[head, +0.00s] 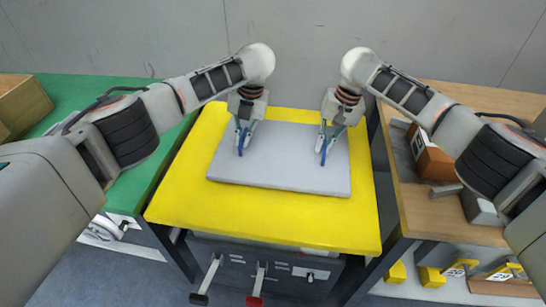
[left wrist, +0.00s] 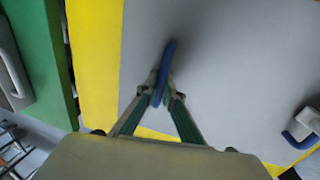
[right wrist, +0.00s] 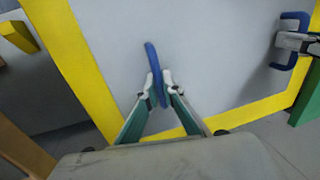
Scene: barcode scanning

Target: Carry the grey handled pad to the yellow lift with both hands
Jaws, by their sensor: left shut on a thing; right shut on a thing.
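The grey pad (head: 280,170) lies over the yellow lift top (head: 270,219), with yellow showing around it. I cannot tell whether it touches the lift or hangs just above it. It has two blue handles. My left gripper (head: 242,140) is shut on the left blue handle (left wrist: 167,68), which stands between its fingertips in the left wrist view. My right gripper (head: 325,142) is shut on the right blue handle (right wrist: 153,65), seen between its fingertips in the right wrist view. Both grippers come down from above.
A green table (head: 75,97) stands left with a cardboard box (head: 22,105). A wooden table (head: 480,98) stands right with a brown box (head: 432,160) on it. Levers (head: 207,280) stick out at the lift's front. Yellow objects (head: 430,277) sit low at right.

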